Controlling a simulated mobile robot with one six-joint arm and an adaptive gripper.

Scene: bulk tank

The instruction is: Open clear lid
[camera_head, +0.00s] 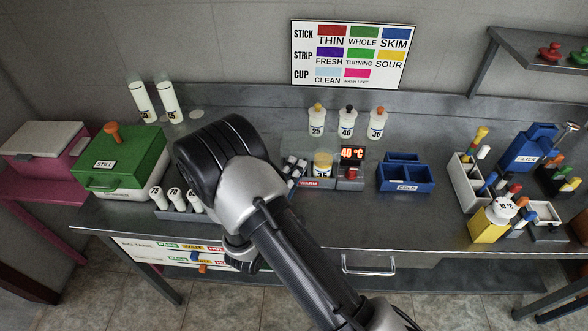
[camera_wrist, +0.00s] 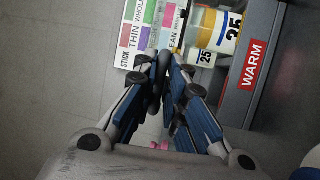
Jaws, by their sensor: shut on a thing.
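The warm bath (camera_head: 322,183) is a small grey box with a red label and a 40 °C display beside it; a yellow-filled jar (camera_head: 323,163) stands in it. A faint, pale see-through panel, the clear lid (camera_head: 300,143), seems to stand raised behind the jar; its edges are hard to make out. My gripper (camera_head: 291,172) is at the bath's left side, partly hidden by my wrist. In the wrist view my gripper (camera_wrist: 165,72) has its fingers nearly together, next to the bath's WARM side (camera_wrist: 252,65). The thin piece between the fingertips is barely visible.
Three labelled bottles (camera_head: 346,123) stand behind the bath. A blue COLD box (camera_head: 405,175) is to its right. A green STILL box (camera_head: 122,163) and a rack of white vials (camera_head: 174,200) are left of my arm. The bench front right of centre is clear.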

